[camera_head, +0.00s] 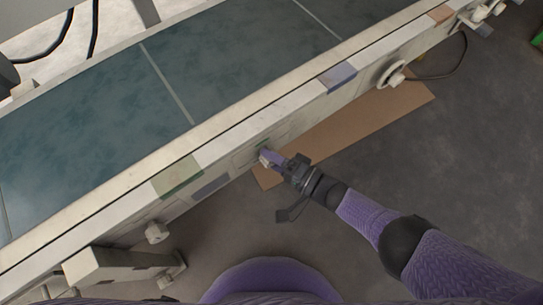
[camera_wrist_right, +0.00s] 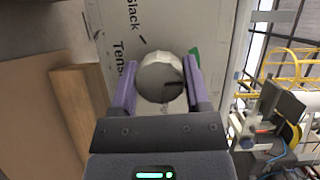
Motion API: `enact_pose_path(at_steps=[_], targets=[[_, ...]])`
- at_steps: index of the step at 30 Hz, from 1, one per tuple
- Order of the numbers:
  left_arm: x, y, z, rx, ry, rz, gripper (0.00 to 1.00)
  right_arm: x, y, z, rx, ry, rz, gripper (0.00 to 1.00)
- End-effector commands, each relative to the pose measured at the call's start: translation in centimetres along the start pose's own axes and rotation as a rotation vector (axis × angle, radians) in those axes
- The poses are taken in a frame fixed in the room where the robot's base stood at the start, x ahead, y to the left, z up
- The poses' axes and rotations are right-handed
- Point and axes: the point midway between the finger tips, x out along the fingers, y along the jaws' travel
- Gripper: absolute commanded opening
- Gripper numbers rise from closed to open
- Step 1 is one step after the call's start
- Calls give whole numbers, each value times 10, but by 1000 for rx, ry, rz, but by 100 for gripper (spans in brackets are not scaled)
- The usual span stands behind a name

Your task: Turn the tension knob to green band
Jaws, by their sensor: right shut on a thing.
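The tension knob (camera_wrist_right: 160,78) is a pale round knob with a dark notch at its lower right. It sits on the machine's light side panel (camera_wrist_right: 118,20), which carries the printed words "Slack" and "Tens...", the latter cut off. A green band (camera_wrist_right: 195,54) shows just right of the knob, partly hidden by a finger. My right gripper (camera_wrist_right: 158,85) has its two purple fingers closed on either side of the knob. In the head view the right gripper (camera_head: 270,157) reaches the conveyor's side; the knob is mostly hidden there. My left gripper is not in view.
A long conveyor with a dark green belt (camera_head: 120,100) and pale side rail runs diagonally. A white round handwheel (camera_head: 391,74) sticks out farther along its side. A brown board (camera_head: 350,130) lies on the floor below. Grey floor (camera_head: 480,150) at right is clear.

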Motion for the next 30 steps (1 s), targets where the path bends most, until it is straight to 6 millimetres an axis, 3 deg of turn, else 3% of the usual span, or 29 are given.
enact_pose_path(at_steps=[21, 22, 27, 30], targets=[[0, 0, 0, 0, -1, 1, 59, -1, 1, 0, 54, 2, -19, 1], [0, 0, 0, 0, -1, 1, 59, -1, 1, 0, 54, 2, -19, 62], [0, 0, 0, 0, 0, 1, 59, 0, 1, 0, 53, 2, -20, 96], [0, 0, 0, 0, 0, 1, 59, 0, 0, 0, 53, 1, -20, 96]])
